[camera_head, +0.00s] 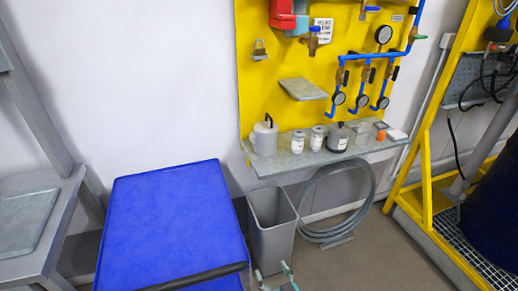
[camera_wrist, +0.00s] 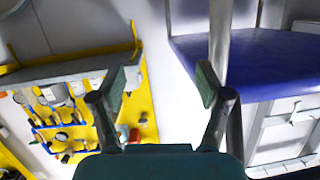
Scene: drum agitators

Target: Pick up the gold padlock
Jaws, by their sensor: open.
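The gold padlock (camera_head: 260,50) hangs on the left part of the yellow wall panel (camera_head: 262,88) in the head view, below and left of a red box. It is small there, and I cannot make it out with certainty in the wrist view. My gripper (camera_head: 277,279) shows at the bottom edge of the head view, far below the padlock and apart from it. In the wrist view my gripper (camera_wrist: 162,84) has its two fingers spread wide with nothing between them. The yellow panel (camera_wrist: 150,103) appears upside down on the left there.
A grey shelf (camera_head: 315,157) with canisters and jars juts from the panel. Blue pipes with gauges (camera_head: 383,35) are at its right. A slanted grey plate (camera_head: 303,89) sits below the padlock. A blue-topped cart (camera_head: 172,215) and grey bin (camera_head: 271,222) stand below.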

